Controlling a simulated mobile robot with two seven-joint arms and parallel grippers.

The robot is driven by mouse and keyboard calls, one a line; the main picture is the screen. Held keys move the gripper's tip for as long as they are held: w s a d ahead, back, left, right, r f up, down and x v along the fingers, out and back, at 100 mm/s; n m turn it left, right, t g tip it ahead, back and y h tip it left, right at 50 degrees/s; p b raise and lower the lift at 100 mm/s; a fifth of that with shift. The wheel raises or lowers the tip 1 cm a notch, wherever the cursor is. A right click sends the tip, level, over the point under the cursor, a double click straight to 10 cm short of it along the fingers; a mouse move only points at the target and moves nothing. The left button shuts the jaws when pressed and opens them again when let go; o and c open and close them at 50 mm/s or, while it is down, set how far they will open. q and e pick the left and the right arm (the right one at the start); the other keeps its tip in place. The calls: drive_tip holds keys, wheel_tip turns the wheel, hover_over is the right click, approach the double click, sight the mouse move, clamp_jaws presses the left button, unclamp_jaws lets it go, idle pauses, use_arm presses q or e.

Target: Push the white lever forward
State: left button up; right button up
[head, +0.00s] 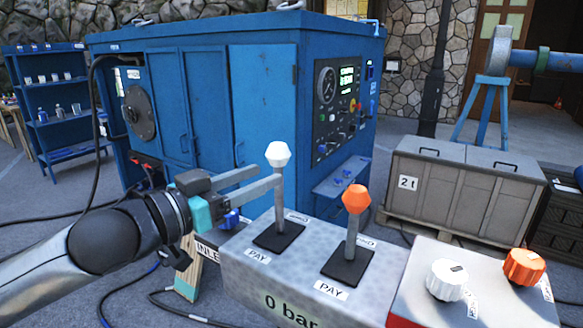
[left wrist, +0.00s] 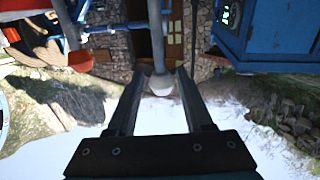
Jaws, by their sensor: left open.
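The white lever (head: 278,155) stands upright on a grey control box (head: 238,268), with a white faceted knob on a grey stem and a black base plate. My left gripper (head: 268,176) is open beside the lever, just below its knob, its fingers reaching in from the left. In the left wrist view the white knob (left wrist: 161,84) shows between the two spread fingers (left wrist: 160,74). I cannot tell whether a finger touches the stem. My right gripper is not in view.
An orange-knobbed lever (head: 356,200) stands right of the white one on the same box. A red-edged panel with a white dial (head: 446,280) and an orange dial (head: 524,267) is farther right. A blue cabinet (head: 265,95) and a grey crate (head: 460,195) stand behind.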

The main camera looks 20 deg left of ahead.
sight(275, 169)
use_arm(q)
drive_tip(key=shift+x, duration=1.55)
drive_tip(key=shift+p+x, duration=0.8)
drive_tip(key=shift+x, duration=1.7)
clamp_jaws()
drive_tip(key=shift+r, duration=0.1)
